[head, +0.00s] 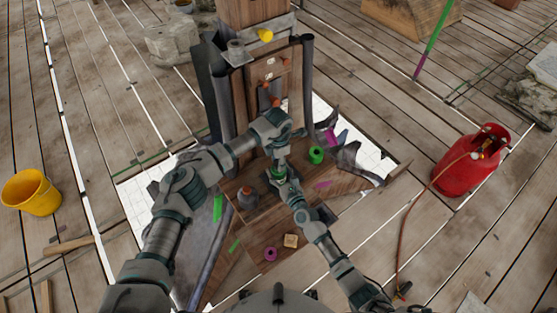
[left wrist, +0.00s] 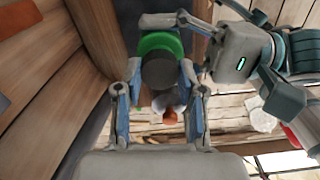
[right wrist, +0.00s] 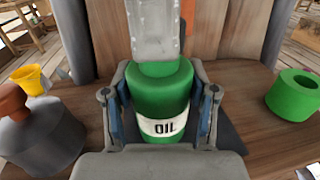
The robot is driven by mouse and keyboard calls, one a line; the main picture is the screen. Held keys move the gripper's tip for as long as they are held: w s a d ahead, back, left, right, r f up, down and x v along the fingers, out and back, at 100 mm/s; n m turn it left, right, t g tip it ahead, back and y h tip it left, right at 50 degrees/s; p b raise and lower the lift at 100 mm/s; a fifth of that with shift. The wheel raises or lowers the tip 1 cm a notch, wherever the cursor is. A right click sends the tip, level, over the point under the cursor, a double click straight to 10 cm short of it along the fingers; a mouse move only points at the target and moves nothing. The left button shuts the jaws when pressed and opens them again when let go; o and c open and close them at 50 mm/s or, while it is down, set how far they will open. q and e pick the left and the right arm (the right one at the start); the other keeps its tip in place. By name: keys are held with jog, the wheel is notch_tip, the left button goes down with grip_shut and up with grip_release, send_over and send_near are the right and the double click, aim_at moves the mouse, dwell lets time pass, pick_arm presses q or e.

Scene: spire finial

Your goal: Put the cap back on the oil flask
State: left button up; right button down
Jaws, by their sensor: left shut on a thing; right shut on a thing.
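The green oil flask (right wrist: 160,95), labelled OIL, stands upright between the fingers of my right gripper (right wrist: 160,120), which is shut on it. In the head view its green body (head: 279,174) shows just below my left gripper (head: 281,152). In the left wrist view, my left gripper (left wrist: 160,92) is shut on a dark grey round piece, apparently the cap (left wrist: 167,72), over the green flask (left wrist: 158,43). A grey part of my left gripper hides the flask's mouth in the right wrist view. I cannot tell whether the cap touches or sits on the neck.
A grey pot with an orange-brown knob (right wrist: 38,130) stands left of the flask, and a green ring-shaped roll (right wrist: 294,95) lies right. A wooden post with a board (head: 268,80) rises behind.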

pick_arm(q)
jog(key=shift+f, duration=0.55)
dwell(0.4)
jog(key=m, duration=1.1)
jog(key=shift+w, duration=0.1)
jog(key=m, duration=0.8)
jog(key=shift+w, duration=0.1)
jog(key=m, duration=0.2)
jog(key=shift+m, duration=0.4)
jog(key=m, duration=0.4)
jog(key=shift+m, duration=0.3)
jog(key=m, duration=0.4)
jog(key=shift+w, duration=0.1)
